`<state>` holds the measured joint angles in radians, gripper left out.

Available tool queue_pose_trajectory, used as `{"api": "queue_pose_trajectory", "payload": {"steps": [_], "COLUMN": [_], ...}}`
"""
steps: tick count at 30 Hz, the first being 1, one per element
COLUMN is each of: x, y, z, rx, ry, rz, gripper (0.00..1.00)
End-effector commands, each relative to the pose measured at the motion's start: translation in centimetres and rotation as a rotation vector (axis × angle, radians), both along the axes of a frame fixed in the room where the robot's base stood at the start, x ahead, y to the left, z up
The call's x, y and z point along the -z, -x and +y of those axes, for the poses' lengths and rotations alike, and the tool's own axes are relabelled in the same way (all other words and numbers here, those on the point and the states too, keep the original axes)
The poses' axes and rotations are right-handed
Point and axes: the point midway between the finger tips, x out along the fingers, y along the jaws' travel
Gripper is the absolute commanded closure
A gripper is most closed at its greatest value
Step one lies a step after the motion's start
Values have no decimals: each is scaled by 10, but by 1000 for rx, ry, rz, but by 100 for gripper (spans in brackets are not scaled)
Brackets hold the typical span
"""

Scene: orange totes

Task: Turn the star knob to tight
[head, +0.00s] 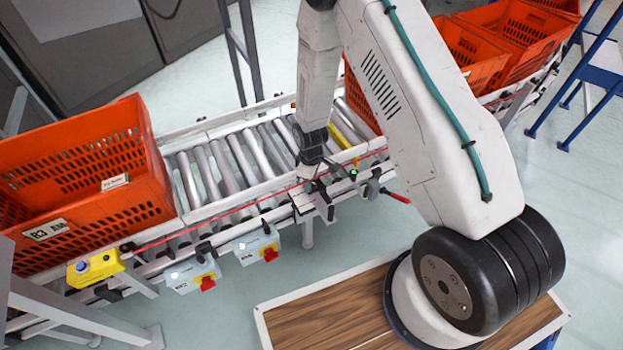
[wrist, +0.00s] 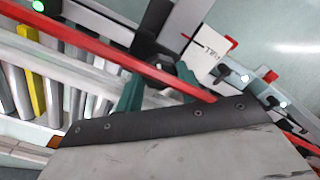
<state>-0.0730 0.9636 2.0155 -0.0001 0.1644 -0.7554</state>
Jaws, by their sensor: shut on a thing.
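My gripper (head: 314,184) reaches down to the near side rail of the roller conveyor, at the middle of the head view. In the wrist view the teal fingers of my gripper (wrist: 157,82) are closed around a dark part, which looks like the star knob (wrist: 149,46). The knob's lobes are mostly hidden by the fingers and the dark gripper plate, so its angle cannot be told. The lettering is too blurred to read surely.
A red strip (wrist: 110,60) runs along the rail close to the fingers. Grey switch boxes (head: 257,246) with red knobs and a yellow box (head: 95,268) hang left along the rail. A red-handled lever (head: 395,196) sticks out at right. An orange tote (head: 85,160) stands at left.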

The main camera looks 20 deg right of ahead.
Motion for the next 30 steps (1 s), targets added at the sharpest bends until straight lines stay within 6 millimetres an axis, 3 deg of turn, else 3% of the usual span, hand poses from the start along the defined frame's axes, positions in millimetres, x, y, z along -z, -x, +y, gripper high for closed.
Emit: {"api": "queue_pose_trajectory", "payload": {"steps": [30], "x": [-2], "y": [-6], "z": [0], "rx": [919], "ry": [-6], "rz": [-12], "gripper": [85]}}
